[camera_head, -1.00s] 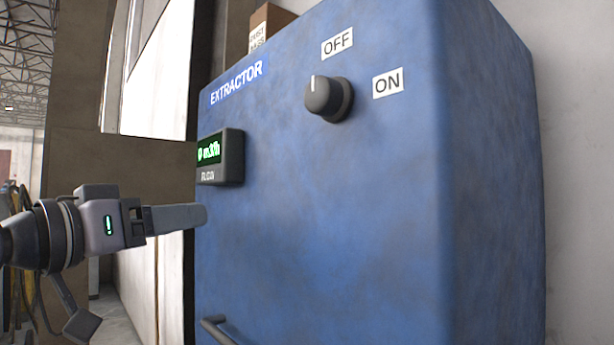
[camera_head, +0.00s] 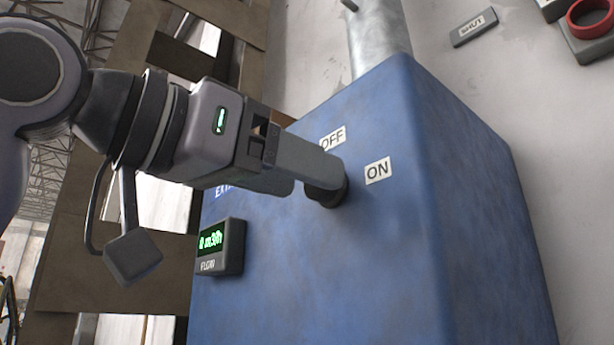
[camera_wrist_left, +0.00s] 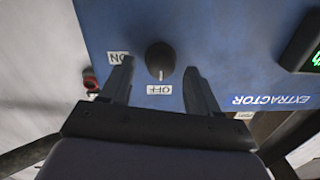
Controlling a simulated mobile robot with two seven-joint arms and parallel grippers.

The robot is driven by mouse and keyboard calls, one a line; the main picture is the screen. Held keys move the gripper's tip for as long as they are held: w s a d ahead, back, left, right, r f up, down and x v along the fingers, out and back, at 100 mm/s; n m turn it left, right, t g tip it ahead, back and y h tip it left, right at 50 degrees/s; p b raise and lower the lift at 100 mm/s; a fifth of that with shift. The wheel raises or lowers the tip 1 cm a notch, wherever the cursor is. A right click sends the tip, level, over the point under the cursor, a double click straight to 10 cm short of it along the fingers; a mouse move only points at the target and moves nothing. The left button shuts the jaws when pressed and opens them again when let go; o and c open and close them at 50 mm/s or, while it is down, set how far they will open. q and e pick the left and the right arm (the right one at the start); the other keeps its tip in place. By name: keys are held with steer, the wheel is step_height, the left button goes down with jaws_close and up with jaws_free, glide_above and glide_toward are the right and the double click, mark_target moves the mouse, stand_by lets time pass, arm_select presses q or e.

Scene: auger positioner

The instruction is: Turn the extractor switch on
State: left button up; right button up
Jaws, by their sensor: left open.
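The extractor switch is a dark round knob (camera_head: 328,194) on the front of the blue extractor cabinet (camera_head: 310,270). In the head view my left gripper (camera_head: 322,172) covers most of it. In the left wrist view the knob (camera_wrist_left: 160,58) sits between the two open fingers of my left gripper (camera_wrist_left: 160,88), with a gap on each side. Its pale pointer line faces the OFF label (camera_wrist_left: 159,90). The ON label (camera_head: 378,170) is to the right of the knob in the head view. My right gripper is not in view.
A flow display (camera_head: 220,248) with green digits sits on the cabinet below my left gripper. A grey pipe (camera_head: 380,40) rises behind the cabinet. A SHUT label (camera_head: 474,27) and a red ring-shaped part (camera_head: 590,18) are on the wall at upper right.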

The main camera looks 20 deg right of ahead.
arm_select(q)
steer(key=shift+x, duration=1.1)
steer(key=c, duration=1)
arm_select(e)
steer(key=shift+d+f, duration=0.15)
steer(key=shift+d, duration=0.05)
arm_select(q)
steer(key=shift+r+m+p, duration=0.1)
steer(key=shift+m+p, duration=0.2)
steer(key=shift+p, duration=0.15)
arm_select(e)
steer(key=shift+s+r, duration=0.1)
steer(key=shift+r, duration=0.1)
arm_select(q)
steer(key=shift+a+m+g+h+p, duration=0.1)
steer(key=shift+m+g+h+p, duration=0.2)
steer(key=shift+m+p, duration=8.45)
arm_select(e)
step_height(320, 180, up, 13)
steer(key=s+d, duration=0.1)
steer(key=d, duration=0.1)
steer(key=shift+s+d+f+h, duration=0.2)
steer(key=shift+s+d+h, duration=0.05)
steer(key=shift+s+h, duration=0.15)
arm_select(q)
steer(key=shift+m, duration=0.25)
